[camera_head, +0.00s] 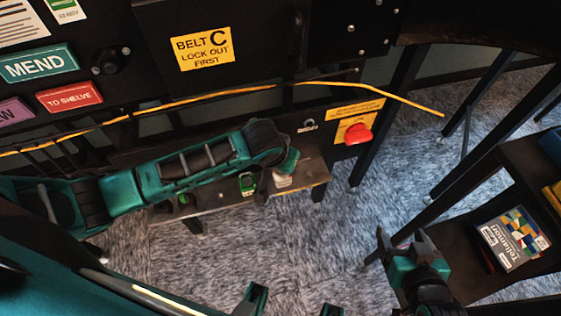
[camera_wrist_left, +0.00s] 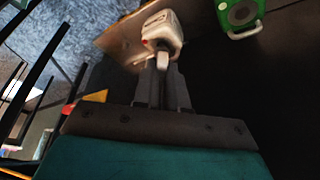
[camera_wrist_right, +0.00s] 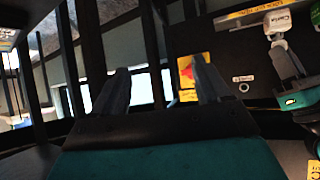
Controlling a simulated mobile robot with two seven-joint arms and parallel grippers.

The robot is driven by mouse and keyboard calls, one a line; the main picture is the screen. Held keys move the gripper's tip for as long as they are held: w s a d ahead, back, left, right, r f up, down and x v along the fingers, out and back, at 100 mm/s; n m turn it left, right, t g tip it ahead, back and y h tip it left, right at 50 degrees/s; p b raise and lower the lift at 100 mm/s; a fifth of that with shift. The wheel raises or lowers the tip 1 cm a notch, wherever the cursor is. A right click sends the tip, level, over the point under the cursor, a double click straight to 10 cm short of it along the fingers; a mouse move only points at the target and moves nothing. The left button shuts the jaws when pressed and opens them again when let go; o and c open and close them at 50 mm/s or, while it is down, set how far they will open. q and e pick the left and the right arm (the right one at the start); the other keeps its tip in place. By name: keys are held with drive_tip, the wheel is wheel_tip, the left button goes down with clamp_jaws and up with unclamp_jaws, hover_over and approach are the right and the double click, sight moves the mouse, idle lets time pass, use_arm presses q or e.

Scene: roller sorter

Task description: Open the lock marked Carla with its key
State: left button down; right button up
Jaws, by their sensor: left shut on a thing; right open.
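A white lock (camera_head: 282,181) is at the right part of a low bench; it shows large in the left wrist view (camera_wrist_left: 161,28). In the right wrist view its label (camera_wrist_right: 279,22) reads Carla. My left gripper (camera_head: 287,165) is above it, its jaws (camera_wrist_left: 162,78) shut at the pale top part of the lock, which looks like its shackle. I cannot tell whether the lock is lifted. My right gripper (camera_head: 403,243) is open and empty, right of the bench; its spread fingers show in the right wrist view (camera_wrist_right: 160,88). I cannot make out a key.
A green lock (camera_head: 248,184) is on the bench (camera_head: 225,208) beside the white one. A metal ring (camera_head: 308,126) and a red button (camera_head: 357,134) are on the black panel above. A yellow cord (camera_head: 225,91) crosses the panel. A shelf (camera_head: 455,262) with a boxed game (camera_head: 513,239) stands at right.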

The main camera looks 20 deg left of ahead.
use_arm(q)
drive_tip(key=shift+r+n+p, duration=0.25)
drive_tip(key=shift+n+p, duration=0.05)
drive_tip(key=shift+d+n+p, duration=0.1)
drive_tip(key=shift+n+p, duration=0.2)
drive_tip(key=shift+y, duration=0.3)
drive_tip(key=shift+n+p, duration=0.35)
drive_tip(key=shift+n, duration=0.05)
drive_tip(key=shift+d+f+n+y+p, duration=0.1)
drive_tip(key=shift+n+y+p, duration=0.6)
drive_tip(key=shift+n+p, duration=0.75)
drive_tip(key=shift+n+g+y, duration=0.3)
drive_tip(key=shift+n, duration=0.75)
drive_tip(key=shift+f+n+y, duration=0.1)
drive_tip(key=shift+n+y, duration=0.2)
drive_tip(key=shift+n, duration=0.5)
use_arm(e)
drive_tip(key=shift+s+d+r, duration=0.1)
drive_tip(key=shift+d+r, duration=0.1)
drive_tip(key=shift+r, duration=0.65)
drive_tip(key=shift+s+d+r, duration=0.1)
drive_tip(key=shift+d+r, duration=0.05)
drive_tip(key=shift+r, duration=0.65)
drive_tip(key=shift+s+d+r, duration=0.1)
drive_tip(key=shift+d+r, duration=0.1)
drive_tip(key=shift+r, duration=0.65)
